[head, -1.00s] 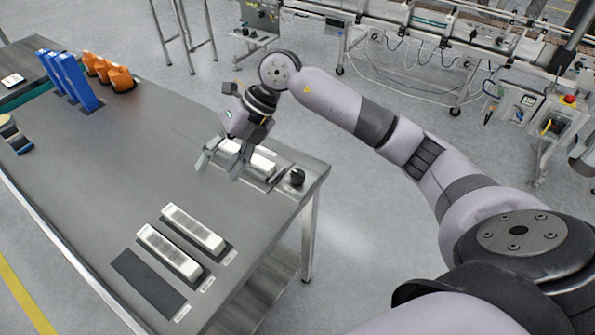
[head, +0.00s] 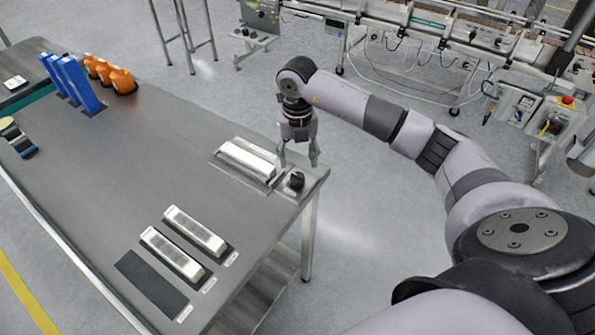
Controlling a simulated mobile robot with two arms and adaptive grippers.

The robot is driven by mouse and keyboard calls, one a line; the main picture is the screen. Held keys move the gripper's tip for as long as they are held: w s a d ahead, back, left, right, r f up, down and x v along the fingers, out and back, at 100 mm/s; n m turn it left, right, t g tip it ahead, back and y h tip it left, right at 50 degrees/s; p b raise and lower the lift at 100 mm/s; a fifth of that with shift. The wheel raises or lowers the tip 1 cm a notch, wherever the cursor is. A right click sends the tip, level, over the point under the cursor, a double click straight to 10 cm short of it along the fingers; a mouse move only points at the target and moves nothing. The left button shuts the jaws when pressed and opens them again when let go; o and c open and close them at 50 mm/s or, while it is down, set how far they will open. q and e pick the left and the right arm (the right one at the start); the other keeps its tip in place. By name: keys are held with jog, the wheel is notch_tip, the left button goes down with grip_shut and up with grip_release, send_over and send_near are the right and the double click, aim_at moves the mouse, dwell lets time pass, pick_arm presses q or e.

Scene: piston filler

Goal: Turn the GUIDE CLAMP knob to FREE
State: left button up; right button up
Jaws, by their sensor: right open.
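A black round knob (head: 296,180) stands near the right corner of the steel table (head: 130,190), beside a metal fixture (head: 226,154) that holds a white block (head: 247,160). Its label and pointer are too small to read, so I cannot tell its setting. My right gripper (head: 299,160) is open, points down and hangs just behind and above the knob, with its fingers apart. Nothing shows between the fingers. I cannot tell whether a finger touches the knob. My left gripper is not in view.
Two white blocks (head: 194,230) lie on dark pads at the table's front, next to an empty dark pad (head: 152,284). Blue holders (head: 80,84) and orange parts (head: 122,80) stand at the far left. A conveyor line (head: 420,30) runs behind, across open floor.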

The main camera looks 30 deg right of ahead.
aim_at(298, 176)
notch_tip(298, 176, down, 7)
jog(key=shift+f+p, duration=0.1)
jog(key=shift+p, duration=0.45)
jog(key=shift+c, duration=0.4)
jog(key=c, duration=1.1)
jog(key=shift+o, duration=0.2)
